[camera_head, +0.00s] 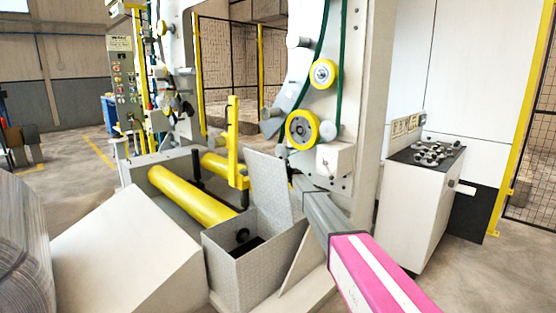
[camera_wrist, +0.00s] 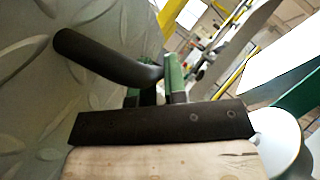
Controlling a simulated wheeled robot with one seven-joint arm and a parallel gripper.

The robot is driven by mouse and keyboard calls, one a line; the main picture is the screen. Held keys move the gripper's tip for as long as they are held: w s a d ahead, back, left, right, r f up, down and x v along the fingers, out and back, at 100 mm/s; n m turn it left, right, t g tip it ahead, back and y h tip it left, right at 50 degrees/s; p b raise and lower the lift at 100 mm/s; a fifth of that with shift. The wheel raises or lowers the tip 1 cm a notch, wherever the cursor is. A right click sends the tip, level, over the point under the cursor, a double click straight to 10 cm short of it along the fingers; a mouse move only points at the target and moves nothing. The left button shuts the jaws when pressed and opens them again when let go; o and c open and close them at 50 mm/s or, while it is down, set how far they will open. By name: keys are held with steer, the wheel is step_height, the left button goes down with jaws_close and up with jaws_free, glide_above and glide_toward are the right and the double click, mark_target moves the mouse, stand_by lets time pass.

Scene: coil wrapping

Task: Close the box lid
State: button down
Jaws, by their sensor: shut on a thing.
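The metal box (camera_head: 235,275) has diamond-plate walls and stands on the floor at the machine's foot. Its lid (camera_head: 268,182) is open and stands steeply up at the back of the box. My gripper (camera_head: 294,179) is at the lid's right edge in the head view, its fingertips mostly hidden there. In the wrist view, diamond plate (camera_wrist: 40,110) fills the left side, with a curved black handle (camera_wrist: 105,55) in front of it. The green-padded fingers of my gripper (camera_wrist: 160,82) are shut on the handle's right end.
Yellow rollers (camera_head: 192,195) lie left of the box, with a yellow post (camera_head: 233,140) behind. A white sloped block (camera_head: 130,250) is at front left. The machine column with yellow wheels (camera_head: 302,129) rises close behind my arm. A white cabinet (camera_head: 418,215) stands to the right.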

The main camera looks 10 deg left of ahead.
steer(key=s+a+f+n+g+h, duration=0.2)
steer(key=s+a+f+n+h, duration=0.15)
steer(key=s+a+f, duration=0.5)
steer(key=s+a+f+n+g+h, duration=0.1)
steer(key=s+a+f+n+h, duration=0.15)
steer(key=s+a+n, duration=0.6)
steer(key=s+a+f+h, duration=0.1)
steer(key=s+f, duration=0.3)
steer(key=f, duration=0.6)
steer(key=s+a+f+n+t+h, duration=0.1)
steer(key=s+f, duration=0.4)
steer(key=f, duration=0.6)
steer(key=shift+s+a+f+t+h, duration=0.25)
steer(key=shift+a+h, duration=0.4)
steer(key=shift+h, duration=0.75)
steer(key=shift+f, duration=0.1)
steer(key=c, duration=1.4)
jaws_free()
steer(key=shift+w, duration=0.1)
steer(key=shift+c, duration=0.2)
